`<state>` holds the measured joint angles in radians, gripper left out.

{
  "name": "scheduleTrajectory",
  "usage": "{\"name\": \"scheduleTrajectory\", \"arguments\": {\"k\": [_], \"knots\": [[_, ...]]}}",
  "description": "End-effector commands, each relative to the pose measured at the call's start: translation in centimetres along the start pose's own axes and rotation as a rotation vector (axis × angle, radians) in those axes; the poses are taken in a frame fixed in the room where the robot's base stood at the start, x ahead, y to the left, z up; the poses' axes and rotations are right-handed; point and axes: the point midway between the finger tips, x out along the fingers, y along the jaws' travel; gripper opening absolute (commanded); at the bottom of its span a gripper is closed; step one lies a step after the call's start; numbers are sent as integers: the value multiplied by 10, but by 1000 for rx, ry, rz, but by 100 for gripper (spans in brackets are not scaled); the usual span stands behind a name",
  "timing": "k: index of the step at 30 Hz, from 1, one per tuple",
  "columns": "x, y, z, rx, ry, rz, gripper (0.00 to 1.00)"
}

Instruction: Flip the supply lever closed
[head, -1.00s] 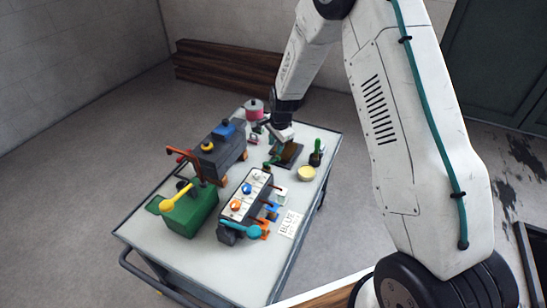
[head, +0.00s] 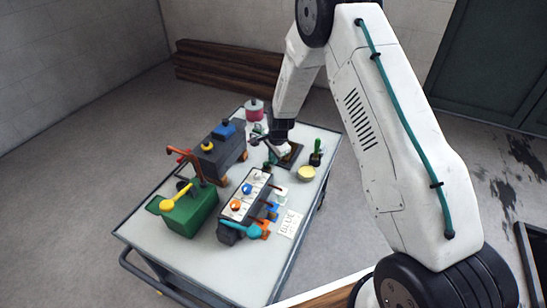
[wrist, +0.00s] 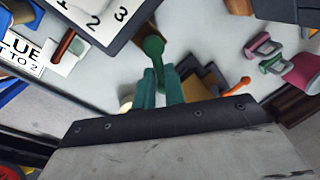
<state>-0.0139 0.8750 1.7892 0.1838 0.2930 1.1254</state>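A dark box with a white numbered top (head: 257,180) stands on the trolley, with coloured knobs on top and several small levers on its side. A green round-ended lever (wrist: 153,45) sits beside the numbered panel in the wrist view. My gripper (wrist: 161,72) has teal fingers close together at this lever's stem, which appears to run down between them; whether they clamp it is unclear. In the head view my gripper (head: 274,153) is low at the box's far end, largely hidden by my arm. A yellow-handled lever (head: 177,195) stands on a green box (head: 192,215). No lever is legibly marked as supply.
A grey model engine (head: 220,150) stands to the left. A yellow round dish (head: 306,173), a green-handled item (head: 317,152), a pink can (head: 254,110) and a printed card (head: 291,223) are on the trolley (head: 165,255).

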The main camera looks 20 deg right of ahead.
Motion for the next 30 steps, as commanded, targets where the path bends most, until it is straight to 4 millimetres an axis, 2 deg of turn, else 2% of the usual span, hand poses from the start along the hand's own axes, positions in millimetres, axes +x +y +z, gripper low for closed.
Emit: {"name": "scheduleTrajectory", "arguments": {"k": [13, 30], "knots": [[0, -2, 0, -50, -10, 0, 0], [2, -13, 0, -408, -81, -1, 0]]}}
